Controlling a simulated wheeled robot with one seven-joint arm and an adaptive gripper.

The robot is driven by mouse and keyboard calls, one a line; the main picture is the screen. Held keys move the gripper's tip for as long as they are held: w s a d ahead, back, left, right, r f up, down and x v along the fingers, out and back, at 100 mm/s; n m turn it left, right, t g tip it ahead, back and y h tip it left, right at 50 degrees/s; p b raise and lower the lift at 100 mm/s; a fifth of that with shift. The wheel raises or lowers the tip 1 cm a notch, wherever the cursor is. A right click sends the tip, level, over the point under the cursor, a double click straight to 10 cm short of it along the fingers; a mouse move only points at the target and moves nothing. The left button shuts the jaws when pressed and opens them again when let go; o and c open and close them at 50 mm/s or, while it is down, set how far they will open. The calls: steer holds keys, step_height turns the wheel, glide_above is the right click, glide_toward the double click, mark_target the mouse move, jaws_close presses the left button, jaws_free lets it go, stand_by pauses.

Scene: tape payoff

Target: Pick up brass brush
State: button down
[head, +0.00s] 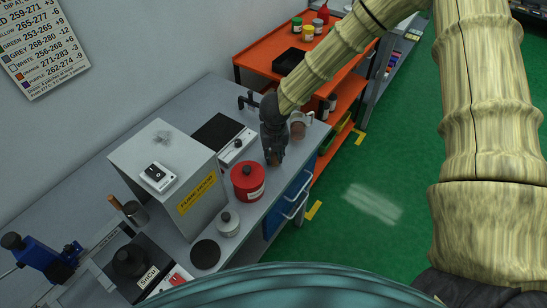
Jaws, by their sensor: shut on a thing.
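My gripper (274,157) is low over the right part of the grey bench, just right of the red can. It is shut on a small brown thing between its fingertips, likely the brass brush (275,159). The fingers hide most of it, and its bristles cannot be made out. I cannot tell whether it still touches the bench top.
A red can (248,182) stands close left of my gripper, and a clear beaker (298,126) close right. An orange cart (262,62) stands beyond.

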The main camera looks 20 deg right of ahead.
mark_target(274, 156)
step_height(274, 156, up, 10)
steer(key=b, duration=0.2)
stand_by(0.5)
